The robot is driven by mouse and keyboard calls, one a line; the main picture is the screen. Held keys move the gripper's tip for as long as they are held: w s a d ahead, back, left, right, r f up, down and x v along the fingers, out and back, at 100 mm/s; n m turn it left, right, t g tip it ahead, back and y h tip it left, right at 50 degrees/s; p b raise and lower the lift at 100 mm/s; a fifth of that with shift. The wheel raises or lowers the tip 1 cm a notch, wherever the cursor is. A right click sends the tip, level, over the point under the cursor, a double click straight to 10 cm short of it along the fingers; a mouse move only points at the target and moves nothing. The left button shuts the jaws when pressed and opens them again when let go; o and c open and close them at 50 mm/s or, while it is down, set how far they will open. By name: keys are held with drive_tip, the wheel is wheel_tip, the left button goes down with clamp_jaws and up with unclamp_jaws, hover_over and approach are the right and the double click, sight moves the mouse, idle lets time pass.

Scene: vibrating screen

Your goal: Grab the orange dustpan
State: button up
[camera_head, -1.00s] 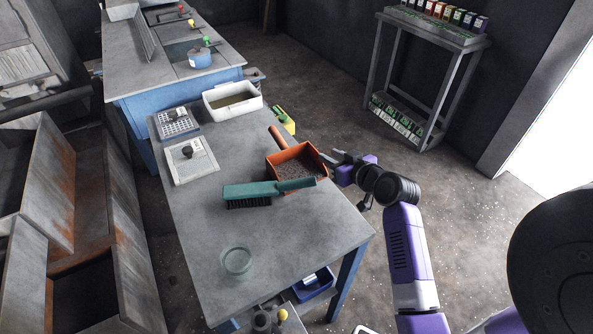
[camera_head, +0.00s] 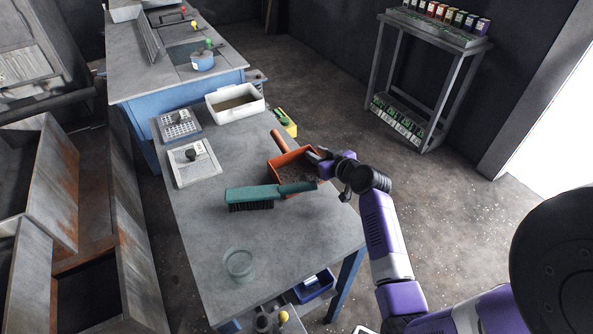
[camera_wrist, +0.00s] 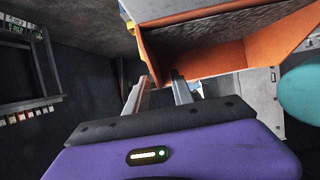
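The orange dustpan (camera_head: 287,160) lies on the grey table with gritty material in it, its handle pointing to the back left. A teal brush (camera_head: 252,195) lies in front of it, its handle overlapping the dustpan's near edge. My gripper (camera_head: 316,155) is at the dustpan's right side, over its rim. In the wrist view, the two fingers (camera_wrist: 162,80) are apart, and the orange dustpan wall (camera_wrist: 205,62) stands just beyond and between their tips. I cannot tell whether they touch it.
A white tray (camera_head: 232,113) and a yellow-green object (camera_head: 284,121) are behind the dustpan. A scale-like device (camera_head: 192,165) is to the left, and a glass dish (camera_head: 239,264) is at the front. The table's right edge runs under my arm.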

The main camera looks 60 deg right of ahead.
clamp_jaws()
idle(1.3)
